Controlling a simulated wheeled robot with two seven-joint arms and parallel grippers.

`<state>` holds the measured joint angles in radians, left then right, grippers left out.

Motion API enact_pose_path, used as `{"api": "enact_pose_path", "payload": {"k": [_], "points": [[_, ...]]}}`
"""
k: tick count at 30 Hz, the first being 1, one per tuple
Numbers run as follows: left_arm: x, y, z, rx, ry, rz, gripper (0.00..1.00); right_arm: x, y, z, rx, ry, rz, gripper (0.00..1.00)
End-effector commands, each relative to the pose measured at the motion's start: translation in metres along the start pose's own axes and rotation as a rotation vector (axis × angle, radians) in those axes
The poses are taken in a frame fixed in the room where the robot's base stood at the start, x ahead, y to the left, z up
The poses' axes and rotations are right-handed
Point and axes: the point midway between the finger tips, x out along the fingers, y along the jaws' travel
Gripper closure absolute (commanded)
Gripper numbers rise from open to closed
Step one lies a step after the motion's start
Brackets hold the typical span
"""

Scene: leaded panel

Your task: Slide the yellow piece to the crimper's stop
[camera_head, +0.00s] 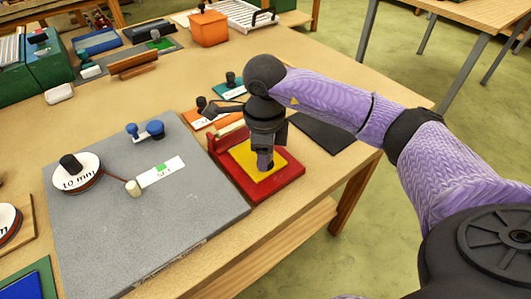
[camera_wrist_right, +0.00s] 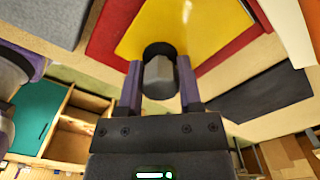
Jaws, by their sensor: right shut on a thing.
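The yellow piece (camera_head: 243,156) is a flat plate lying on the red base of the crimper (camera_head: 286,186) in the head view. A raised red part of the crimper (camera_head: 215,143) stands along the plate's left side. My right gripper (camera_head: 264,163) points down over the plate. In the right wrist view the gripper (camera_wrist_right: 160,90) is shut on a dark-collared grey knob (camera_wrist_right: 158,78), with the yellow piece (camera_wrist_right: 205,28) just beyond it. The arm hides part of the plate and the crimper's far side, so I cannot tell the gap to the stop. My left gripper is not in view.
A grey slab (camera_head: 110,225) lies left of the crimper, carrying a round "10 mm" weight (camera_head: 76,178), a white label (camera_head: 161,171) and a blue-knobbed tool (camera_head: 154,129). A dark mat (camera_head: 325,134) lies to the right. Orange and teal cards lie behind. The table's edge is close in front.

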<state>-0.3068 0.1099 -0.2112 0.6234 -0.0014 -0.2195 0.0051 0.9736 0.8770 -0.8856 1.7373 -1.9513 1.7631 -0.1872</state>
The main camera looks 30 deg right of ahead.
Motion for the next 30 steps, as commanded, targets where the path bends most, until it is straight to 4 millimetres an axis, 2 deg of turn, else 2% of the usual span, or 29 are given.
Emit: {"api": "enact_pose_path", "payload": {"k": [5, 6, 12, 21, 27, 30], "points": [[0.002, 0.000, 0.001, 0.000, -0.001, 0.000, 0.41, 0.000, -0.002, 0.002, -0.001, 0.000, 0.000, 1.00], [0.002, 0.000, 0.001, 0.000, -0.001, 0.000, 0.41, 0.000, -0.002, 0.003, -0.001, -0.001, 0.000, 0.53], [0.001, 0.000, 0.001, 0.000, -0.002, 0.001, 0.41, 0.000, -0.002, 0.002, -0.001, 0.000, 0.000, 0.14], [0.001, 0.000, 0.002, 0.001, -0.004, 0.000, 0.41, -0.002, -0.002, 0.002, -0.001, 0.000, 0.000, 0.14], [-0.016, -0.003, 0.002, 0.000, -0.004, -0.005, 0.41, -0.059, -0.002, 0.003, -0.001, -0.004, -0.005, 0.14], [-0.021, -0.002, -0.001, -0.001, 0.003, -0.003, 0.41, -0.081, -0.002, 0.003, -0.001, -0.004, -0.004, 0.14]]}}
